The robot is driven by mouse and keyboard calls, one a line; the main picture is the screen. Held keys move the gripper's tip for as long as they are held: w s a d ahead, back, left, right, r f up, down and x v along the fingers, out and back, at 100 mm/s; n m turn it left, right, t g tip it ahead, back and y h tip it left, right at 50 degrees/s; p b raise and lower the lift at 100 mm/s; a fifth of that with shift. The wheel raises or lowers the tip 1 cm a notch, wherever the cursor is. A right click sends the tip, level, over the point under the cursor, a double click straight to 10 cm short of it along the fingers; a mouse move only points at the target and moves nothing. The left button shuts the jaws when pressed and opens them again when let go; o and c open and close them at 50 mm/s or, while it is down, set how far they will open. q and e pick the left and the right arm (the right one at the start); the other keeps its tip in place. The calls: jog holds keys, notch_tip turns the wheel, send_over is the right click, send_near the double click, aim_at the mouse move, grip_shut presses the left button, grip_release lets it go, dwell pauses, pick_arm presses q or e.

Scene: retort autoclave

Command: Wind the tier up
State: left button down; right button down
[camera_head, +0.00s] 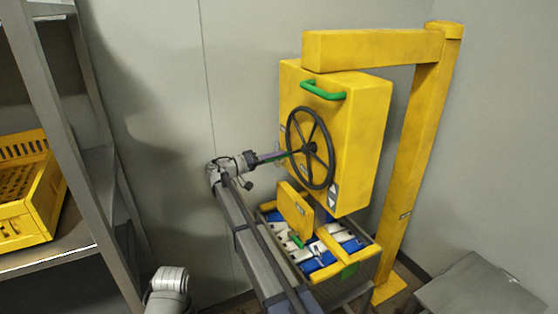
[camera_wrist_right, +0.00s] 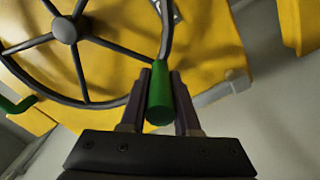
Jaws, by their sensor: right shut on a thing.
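A dark spoked handwheel (camera_head: 310,149) is on the front of a yellow box (camera_head: 355,130) that hangs from a yellow post. The wheel also shows in the right wrist view (camera_wrist_right: 65,30). My right gripper (camera_head: 272,156) is at the wheel's left side. In the right wrist view its fingers (camera_wrist_right: 160,100) are shut on the wheel's green knob (camera_wrist_right: 160,97), one on each side. Below the box is a yellow-rimmed tier (camera_head: 330,284) holding blue and white packs. A yellow plate (camera_head: 294,210) stands upright above the packs. My left gripper is not in view.
A green bar handle (camera_head: 323,92) is on the box's upper front. A yellow post (camera_head: 412,150) stands on the right. A shelf with a yellow crate (camera_head: 45,195) is at the left. A grey table (camera_head: 475,285) is at the lower right.

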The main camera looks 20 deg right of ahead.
jog(key=shift+m, duration=0.9)
jog(key=shift+w+r+p, duration=0.3)
jog(key=shift+r+p, duration=0.2)
jog(key=shift+r, duration=0.1)
jog(key=shift+w+r+p, duration=0.3)
jog(key=shift+r+p, duration=0.15)
jog(key=shift+r, duration=0.2)
jog(key=shift+w+r+p, duration=0.3)
jog(key=shift+r+p, duration=0.2)
jog(key=shift+r, duration=0.1)
jog(key=c, duration=0.7)
grip_release()
jog(key=shift+s, duration=0.1)
jog(key=shift+o, duration=0.2)
jog(key=shift+a, duration=0.1)
jog(key=a, duration=0.7)
jog(key=shift+s+a, duration=0.35)
